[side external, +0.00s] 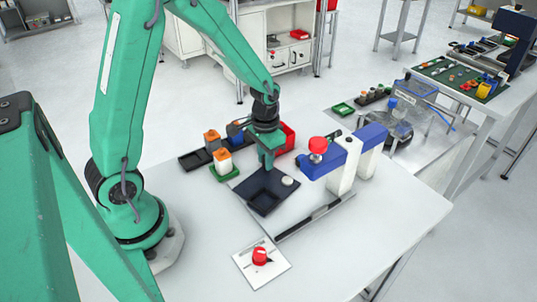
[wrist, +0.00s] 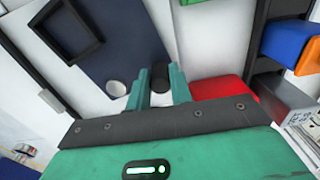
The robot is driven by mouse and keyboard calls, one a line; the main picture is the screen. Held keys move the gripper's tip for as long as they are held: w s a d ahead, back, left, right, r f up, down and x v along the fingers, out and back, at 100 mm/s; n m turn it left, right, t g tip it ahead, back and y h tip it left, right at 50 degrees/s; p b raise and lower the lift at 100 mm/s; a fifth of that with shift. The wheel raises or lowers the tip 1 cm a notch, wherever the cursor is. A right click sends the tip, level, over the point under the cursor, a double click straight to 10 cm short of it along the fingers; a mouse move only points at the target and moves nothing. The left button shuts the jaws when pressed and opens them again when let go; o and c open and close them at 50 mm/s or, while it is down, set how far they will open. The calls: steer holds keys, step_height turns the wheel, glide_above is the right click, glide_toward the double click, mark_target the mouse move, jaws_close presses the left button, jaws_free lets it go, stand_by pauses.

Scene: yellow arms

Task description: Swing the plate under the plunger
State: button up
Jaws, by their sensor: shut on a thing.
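The dark blue plate (side external: 283,197) lies flat on the white table, with a raised black square frame (wrist: 68,32) and a small white disc (side external: 287,181) on it. The plate also fills the upper left of the wrist view (wrist: 112,55). My green gripper (side external: 267,164) is down at the plate's back edge, shut on a black upright peg (wrist: 160,77). Whether the peg is fixed to the plate is hard to see. The press has a blue arm (side external: 325,166) with a red knob on top, right of the plate. The plunger's underside is hidden.
A black bar (side external: 315,215) lies along the plate's right side. A red knob on a white card (side external: 260,257) is in front. A red bin (side external: 287,136), a green tray (side external: 224,173) and orange-topped blocks (side external: 211,139) crowd the back. The front table is mostly clear.

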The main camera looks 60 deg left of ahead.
mark_target(260, 178)
steer(key=shift+o, duration=0.2)
steer(key=shift+s+d, duration=0.1)
steer(key=shift+d, duration=0.1)
steer(key=shift+o, duration=0.5)
steer(key=shift+s+d, duration=0.3)
steer(key=shift+s, duration=0.35)
steer(key=shift+s+d, duration=0.1)
steer(key=shift+s, duration=0.1)
steer(key=shift+o, duration=0.2)
steer(key=shift+s+d, duration=0.3)
steer(key=shift+s, duration=0.05)
steer(key=shift+c, duration=0.9)
steer(key=shift+s+d, duration=0.15)
steer(key=shift+s, duration=0.2)
